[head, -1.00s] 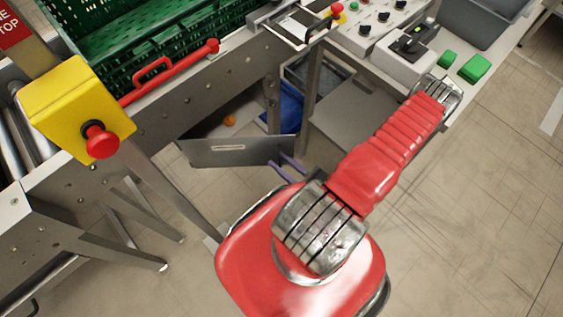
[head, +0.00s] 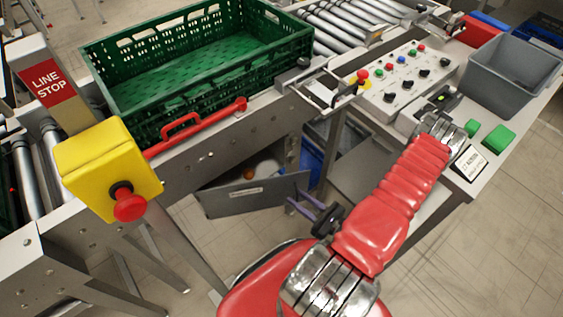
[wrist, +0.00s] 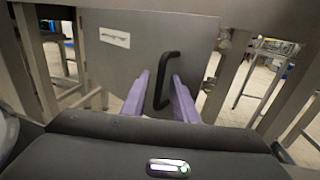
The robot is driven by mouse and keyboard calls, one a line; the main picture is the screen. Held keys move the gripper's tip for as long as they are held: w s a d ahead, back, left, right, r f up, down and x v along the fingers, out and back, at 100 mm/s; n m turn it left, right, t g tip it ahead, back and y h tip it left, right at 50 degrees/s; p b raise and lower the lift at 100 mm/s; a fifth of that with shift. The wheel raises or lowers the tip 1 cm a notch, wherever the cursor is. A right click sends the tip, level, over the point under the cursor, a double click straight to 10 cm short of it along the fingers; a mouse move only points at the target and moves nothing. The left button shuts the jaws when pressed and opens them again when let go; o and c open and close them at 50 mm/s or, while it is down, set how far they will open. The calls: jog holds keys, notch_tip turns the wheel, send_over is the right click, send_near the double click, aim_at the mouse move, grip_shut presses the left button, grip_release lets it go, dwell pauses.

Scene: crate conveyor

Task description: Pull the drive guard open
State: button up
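The drive guard is a grey panel (head: 250,196) with a small white label, low under the conveyor. It stands at an angle to the frame, with an opening showing behind its top edge. In the wrist view the guard (wrist: 120,62) faces me, and its black handle (wrist: 157,88) is near its right side. My gripper (head: 300,203) is at the guard's right end. In the wrist view its purple fingers (wrist: 160,78) are apart, one on each side of the handle, with visible gaps. The handle is hidden in the head view.
A green crate (head: 150,118) sits on the conveyor above, with a red bar handle (head: 195,128) along the edge. A yellow stop box (head: 108,170) with a red button juts out at left. A control panel (head: 405,72) and a grey bin (head: 512,72) are at right. Frame legs flank the guard.

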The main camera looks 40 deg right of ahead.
jog(key=shift+w+d, duration=2.35)
jog(key=shift+w, duration=4.05)
jog(key=v, duration=1.4)
jog(key=s+a+n+g+y, duration=0.3)
jog(key=a+n+g+y, duration=0.15)
jog(key=a, duration=0.35)
jog(key=a+r+n+g+h, duration=0.2)
jog(key=r+n+g, duration=0.2)
jog(key=r+n, duration=0.3)
jog(key=w+a+r+n+g+h, duration=0.1)
jog(key=a+r+n+g+h, duration=0.2)
jog(key=r+n, duration=0.5)
jog(key=a+r+n+g+h, duration=0.2)
jog(key=r+n+g, duration=0.3)
jog(key=r, duration=1)
jog(key=shift+w+a+n+h, duration=0.4)
jog(key=shift+a+n, duration=0.2)
jog(key=shift+n, duration=0.95)
